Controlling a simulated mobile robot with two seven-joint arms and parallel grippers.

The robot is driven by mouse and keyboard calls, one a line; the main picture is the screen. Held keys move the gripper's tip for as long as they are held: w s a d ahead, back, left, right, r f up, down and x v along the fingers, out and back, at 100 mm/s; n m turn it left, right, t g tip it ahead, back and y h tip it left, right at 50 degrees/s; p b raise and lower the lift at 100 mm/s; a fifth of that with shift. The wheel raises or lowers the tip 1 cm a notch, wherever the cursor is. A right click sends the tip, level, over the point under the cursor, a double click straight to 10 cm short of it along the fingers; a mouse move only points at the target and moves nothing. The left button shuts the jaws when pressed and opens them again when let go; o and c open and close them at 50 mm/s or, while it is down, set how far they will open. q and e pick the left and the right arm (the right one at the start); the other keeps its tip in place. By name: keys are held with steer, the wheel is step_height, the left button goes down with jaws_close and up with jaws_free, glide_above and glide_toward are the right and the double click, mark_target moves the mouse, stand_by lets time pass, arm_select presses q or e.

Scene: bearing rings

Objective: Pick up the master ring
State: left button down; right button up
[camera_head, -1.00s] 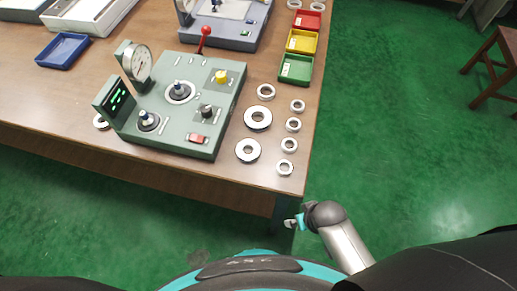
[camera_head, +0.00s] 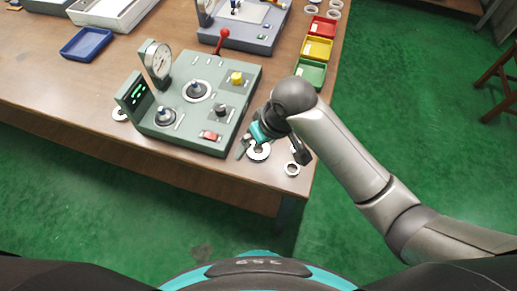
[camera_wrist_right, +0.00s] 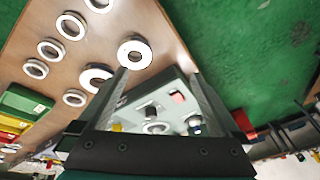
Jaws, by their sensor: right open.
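Several metal rings lie at the table's right corner; I cannot tell by marking which is the master ring. One large wide-faced ring (camera_head: 259,152) lies under my right gripper (camera_head: 273,153). In the wrist view this large ring (camera_wrist_right: 134,41) is ahead of the open jaws (camera_wrist_right: 158,75), apart from them, toward the left finger. A second large ring (camera_wrist_right: 88,78) is partly hidden behind the left finger. A smaller ring (camera_head: 292,169) lies near the table edge. My right gripper is empty, above the table. My left gripper is out of view.
A green gauge station (camera_head: 190,110) with a dial, knobs and a red lever stands close left of my right gripper. Green (camera_head: 311,74), yellow (camera_head: 317,48) and red (camera_head: 322,27) bins line the right edge. A blue tray (camera_head: 86,44) sits at the left.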

step_height(320, 180, up, 4)
steer(key=w+n+h, duration=0.1)
steer(key=w+h, duration=0.1)
steer(key=b, duration=0.2)
glide_above(258, 152)
steer(key=s, duration=0.1)
steer(key=shift+g, duration=0.3)
steer(key=f, duration=0.9)
steer(key=shift+s+d+f, duration=0.1)
steer(key=shift+s+d, duration=0.1)
steer(key=shift+d, duration=0.05)
steer(key=shift+w+a+f+b, duration=0.1)
steer(key=shift+w+f+b, duration=0.15)
steer(key=shift+f, duration=0.6)
steer(key=shift+w+f+b, duration=0.1)
steer(key=shift+f+b, duration=0.3)
steer(key=shift+f, duration=0.4)
steer(key=shift+w+a+f+b, duration=0.1)
steer(key=shift+w+f+b, duration=0.15)
steer(key=shift+f, duration=0.6)
steer(key=shift+c, duration=0.2)
jaws_close()
